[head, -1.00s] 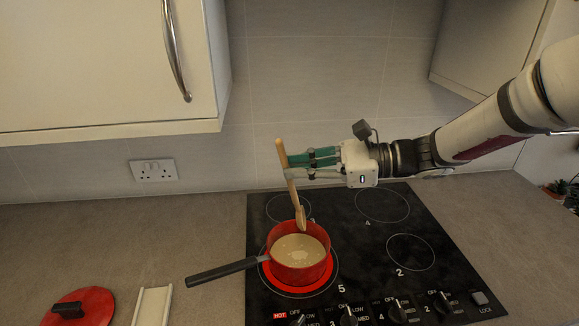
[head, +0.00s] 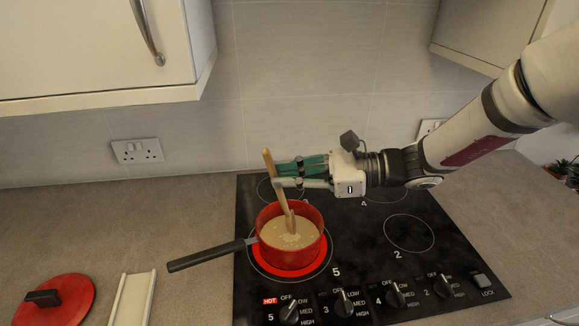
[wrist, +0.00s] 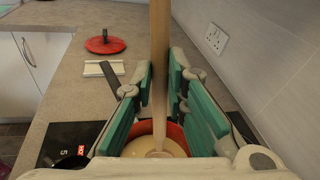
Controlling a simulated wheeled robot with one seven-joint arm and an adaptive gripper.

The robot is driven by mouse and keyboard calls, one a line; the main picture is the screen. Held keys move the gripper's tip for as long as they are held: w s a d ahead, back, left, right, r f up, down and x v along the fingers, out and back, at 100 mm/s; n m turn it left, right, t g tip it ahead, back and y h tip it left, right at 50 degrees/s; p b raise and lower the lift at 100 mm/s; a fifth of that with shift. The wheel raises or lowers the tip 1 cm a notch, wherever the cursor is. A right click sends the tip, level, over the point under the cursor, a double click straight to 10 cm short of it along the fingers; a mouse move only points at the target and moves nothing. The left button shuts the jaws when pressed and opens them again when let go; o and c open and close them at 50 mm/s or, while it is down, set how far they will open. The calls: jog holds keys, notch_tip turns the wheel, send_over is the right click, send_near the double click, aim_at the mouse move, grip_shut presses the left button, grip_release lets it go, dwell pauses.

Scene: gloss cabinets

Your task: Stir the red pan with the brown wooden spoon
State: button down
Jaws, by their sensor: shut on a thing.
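The red pan (head: 290,261) stands on the glowing front-left ring of the black hob, its dark handle pointing left. It holds a pale, creamy liquid. My gripper (head: 277,176) is above the pan's back rim, shut on the brown wooden spoon (head: 267,160). The spoon is nearly upright, tilted, with its lower end in the pan at the liquid; the tip of its head is hidden there. In the wrist view the spoon (wrist: 159,60) rises between the green finger pads, and the pan (wrist: 147,128) shows partly behind the fingers.
A red lid (head: 56,298) with a dark knob and a pale spoon rest (head: 132,299) lie on the counter at the left. A wall cabinet (head: 90,50) hangs at upper left. Control knobs (head: 345,303) line the hob's front.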

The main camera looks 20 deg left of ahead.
aim_at(281, 189)
notch_tip(281, 189, down, 3)
jog(key=shift+f+b, duration=0.2)
jog(key=shift+b, duration=0.7)
jog(key=shift+s+a+r, duration=0.1)
jog(key=shift+s+a, duration=0.1)
jog(key=shift+s, duration=0.45)
jog(key=shift+s+a+r, duration=0.1)
jog(key=shift+s+a, duration=0.1)
jog(key=shift+s, duration=0.4)
jog(key=w+b, duration=0.1)
jog(key=w, duration=0.4)
jog(key=shift+a, duration=0.15)
jog(key=shift+s, duration=0.25)
jog(key=shift+s+d+p, duration=0.3)
jog(key=shift+s+p, duration=0.1)
jog(key=shift+s, duration=0.1)
jog(key=shift+s+d+p, duration=0.3)
jog(key=shift+s+p, duration=0.1)
jog(key=shift+s, duration=0.1)
